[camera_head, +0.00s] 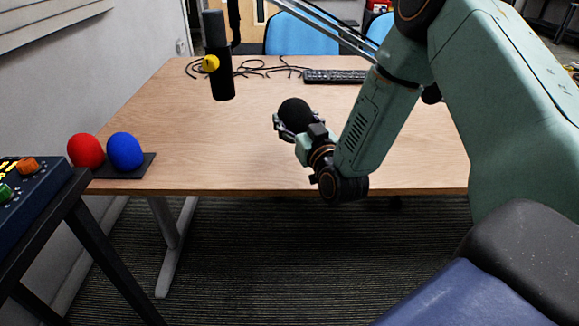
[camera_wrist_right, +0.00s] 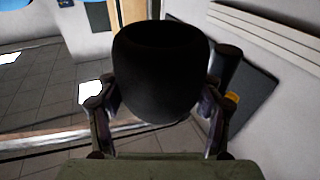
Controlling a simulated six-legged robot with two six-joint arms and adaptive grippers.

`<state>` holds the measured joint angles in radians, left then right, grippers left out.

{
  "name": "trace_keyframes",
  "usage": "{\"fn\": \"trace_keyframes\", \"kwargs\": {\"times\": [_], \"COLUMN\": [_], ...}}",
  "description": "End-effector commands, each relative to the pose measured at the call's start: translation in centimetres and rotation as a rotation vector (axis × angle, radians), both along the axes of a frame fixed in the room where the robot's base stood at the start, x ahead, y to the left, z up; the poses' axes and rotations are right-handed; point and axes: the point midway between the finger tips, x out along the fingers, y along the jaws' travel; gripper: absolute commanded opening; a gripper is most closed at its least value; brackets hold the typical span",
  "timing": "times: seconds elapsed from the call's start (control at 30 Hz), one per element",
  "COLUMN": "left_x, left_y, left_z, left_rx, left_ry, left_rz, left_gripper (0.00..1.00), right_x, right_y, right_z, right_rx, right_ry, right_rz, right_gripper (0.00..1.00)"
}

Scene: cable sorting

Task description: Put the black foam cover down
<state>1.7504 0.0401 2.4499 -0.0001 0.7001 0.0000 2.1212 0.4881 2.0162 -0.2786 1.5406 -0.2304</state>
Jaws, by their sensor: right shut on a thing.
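The black foam cover (camera_head: 294,114) is a dark rounded piece held in my right gripper (camera_head: 288,127) above the wooden table in the head view. In the right wrist view the foam cover (camera_wrist_right: 160,75) fills the middle, between the two fingers of my right gripper (camera_wrist_right: 158,108), which is shut on it. Its open-looking end faces up in that view. My left gripper does not show in the head view.
A red foam ball (camera_head: 86,151) and a blue one (camera_head: 125,151) sit on a black pad (camera_head: 146,166) at the table's left front. The tabletop's (camera_head: 200,125) middle is clear.

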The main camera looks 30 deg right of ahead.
Motion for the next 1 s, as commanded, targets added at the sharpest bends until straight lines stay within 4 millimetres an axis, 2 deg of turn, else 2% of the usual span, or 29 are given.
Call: {"fn": "trace_keyframes", "kwargs": {"times": [0.07, 0.3, 0.57, 0.8, 1.0], "left_x": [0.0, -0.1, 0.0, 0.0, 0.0], "left_y": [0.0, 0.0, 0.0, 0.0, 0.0], "left_z": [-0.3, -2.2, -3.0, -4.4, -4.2], "left_rx": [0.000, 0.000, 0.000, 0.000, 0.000], "left_ry": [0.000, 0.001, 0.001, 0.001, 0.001], "left_rz": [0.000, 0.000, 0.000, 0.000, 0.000], "left_gripper": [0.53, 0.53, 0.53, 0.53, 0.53], "right_x": [-0.2, -0.3, -0.2, -0.1, 0.0], "right_y": [-0.1, -0.4, -0.3, -0.2, -0.1], "right_z": [-0.2, -4.7, -6.6, -9.8, -9.6], "right_rx": [0.002, 0.002, 0.003, 0.003, 0.004], "right_ry": [-0.007, -0.009, -0.013, -0.011, -0.013], "right_rz": [-0.006, -0.006, -0.006, -0.005, -0.006], "right_gripper": [0.50, 0.50, 0.50, 0.50, 0.50]}}
